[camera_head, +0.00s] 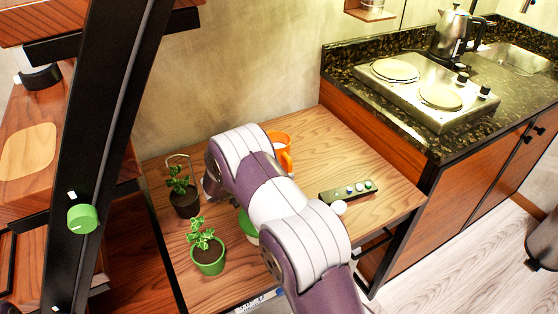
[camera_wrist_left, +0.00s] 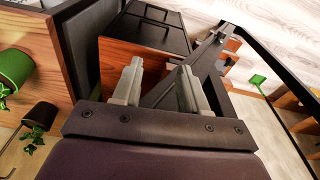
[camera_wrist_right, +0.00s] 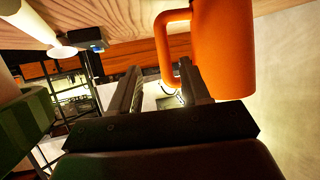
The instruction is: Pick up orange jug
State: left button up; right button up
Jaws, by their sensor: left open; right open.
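The orange jug (camera_head: 279,148) stands on the wooden table (camera_head: 330,145), partly hidden behind my right arm in the head view. In the right wrist view the jug (camera_wrist_right: 225,55) appears upside down and close, with its handle (camera_wrist_right: 162,40) turned toward the picture's left. My right gripper (camera_wrist_right: 160,70) is open; the handle appears in line with the gap between its fingers, and I cannot tell whether they touch it. In the head view my right gripper is hidden by the arm. My left gripper (camera_wrist_left: 158,85) is open and empty, away from the jug, in the left wrist view only.
A dark-potted plant (camera_head: 185,200) and a green-potted plant (camera_head: 209,262) stand at the table's left. A dark panel with buttons (camera_head: 347,190) lies at the right, beside a small white round thing (camera_head: 339,207). A counter (camera_head: 440,148) with hotplates borders the table. A green thing (camera_head: 247,225) is partly hidden.

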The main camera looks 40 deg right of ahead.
aim_at(288, 169)
jog(key=shift+w+d+f, duration=0.1)
jog(key=shift+w+d, duration=0.1)
jog(key=shift+d, duration=0.2)
jog(key=x, duration=0.4)
jog(key=shift+w+d+f, duration=0.1)
jog(key=shift+w+d, duration=0.05)
jog(key=shift+w, duration=0.05)
jog(key=shift+c, duration=1.2)
grip_shut()
jog(key=shift+r, duration=0.3)
